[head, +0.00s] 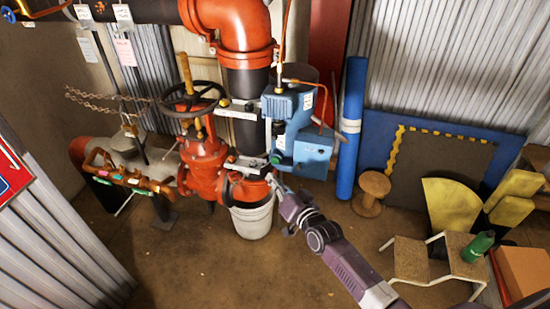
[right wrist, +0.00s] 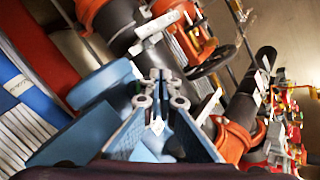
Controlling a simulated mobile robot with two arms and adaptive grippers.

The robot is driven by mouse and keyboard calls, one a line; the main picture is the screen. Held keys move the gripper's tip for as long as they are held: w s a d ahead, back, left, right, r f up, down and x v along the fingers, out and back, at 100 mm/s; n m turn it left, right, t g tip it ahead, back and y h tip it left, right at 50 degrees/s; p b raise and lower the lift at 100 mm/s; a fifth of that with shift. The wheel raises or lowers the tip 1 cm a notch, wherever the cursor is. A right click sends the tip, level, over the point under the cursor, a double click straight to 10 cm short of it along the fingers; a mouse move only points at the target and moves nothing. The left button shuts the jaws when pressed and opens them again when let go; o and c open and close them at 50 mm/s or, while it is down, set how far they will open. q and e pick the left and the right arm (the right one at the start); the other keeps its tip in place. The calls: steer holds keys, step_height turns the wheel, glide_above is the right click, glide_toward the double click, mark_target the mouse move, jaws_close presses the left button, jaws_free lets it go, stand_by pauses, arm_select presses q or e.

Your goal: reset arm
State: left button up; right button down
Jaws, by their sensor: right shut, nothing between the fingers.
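My right arm (head: 340,255) reaches in from the lower right of the head view. Its gripper (head: 275,172) is at the front of the blue machine (head: 292,115) clamped beside the dark vertical pipe. In the right wrist view, the fingertips of the right gripper (right wrist: 160,80) are together with nothing between them. The blue machine's body also shows at left in that view (right wrist: 98,85). Whether the gripper touches the machine or its bracket cannot be told. My left gripper is not in view.
A red valve (head: 203,160) with a dark handwheel (head: 190,98) stands left of the pipe. A white bucket (head: 252,218) is below the pipe. A blue roll (head: 351,125), a wooden spool (head: 371,190) and a step stool (head: 412,258) stand at right. The floor at front left is clear.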

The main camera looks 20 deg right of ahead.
steer(key=shift+s+a, duration=0.25)
steer(key=shift+s, duration=0.1)
steer(key=s+d+f+n+g+h, duration=0.1)
steer(key=s+f+g, duration=0.2)
steer(key=s+f, duration=0.65)
steer(key=s+d+f+n+g, duration=0.15)
steer(key=s+f, duration=0.45)
steer(key=f, duration=0.7)
steer(key=s+f+n+g+h, duration=0.1)
steer(key=s+f+g, duration=0.2)
steer(key=s+f, duration=0.65)
steer(key=s+f+n+g, duration=0.1)
steer(key=s+f, duration=0.4)
steer(key=s, duration=0.5)
steer(key=s+d+f+n+g, duration=0.1)
steer(key=s+f+g, duration=0.3)
steer(key=s, duration=0.7)
steer(key=s+f+n+g+h, duration=0.1)
steer(key=s+f, duration=0.4)
steer(key=s, duration=0.6)
steer(key=shift+d+f+n+g, duration=0.2)
steer(key=shift+f+n+g, duration=0.15)
steer(key=shift+n+g, duration=0.3)
steer(key=shift+s, duration=0.1)
